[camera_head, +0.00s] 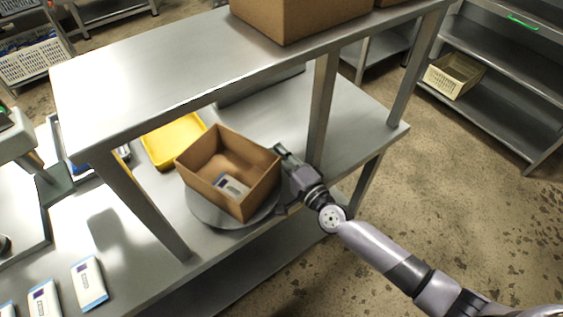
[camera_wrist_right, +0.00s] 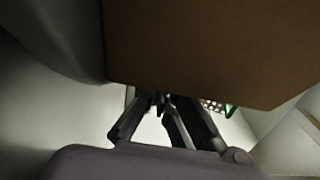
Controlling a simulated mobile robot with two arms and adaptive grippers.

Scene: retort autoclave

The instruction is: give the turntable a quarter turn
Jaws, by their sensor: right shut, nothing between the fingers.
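The turntable is a round grey disc (camera_head: 209,214) on the lower steel shelf; its left and front rim show and the box covers its middle. An open brown cardboard box (camera_head: 210,187) stands on it, with a pale pouch (camera_head: 232,187) inside. My right gripper (camera_head: 281,178) is at the box's right side, near the turntable's right edge. In the right wrist view the dark fingers (camera_wrist_right: 160,103) are shut and empty, just below the box's brown wall (camera_wrist_right: 200,45). I cannot tell whether they touch the box or the disc. My left gripper is not in view.
A steel upper shelf (camera_head: 165,65) overhangs the work area, with posts (camera_head: 322,110) right behind my right gripper and at the front left. A yellow tray (camera_head: 172,142) lies behind the box. Several pouches (camera_head: 89,283) lie at front left. Bare shelf shows at right.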

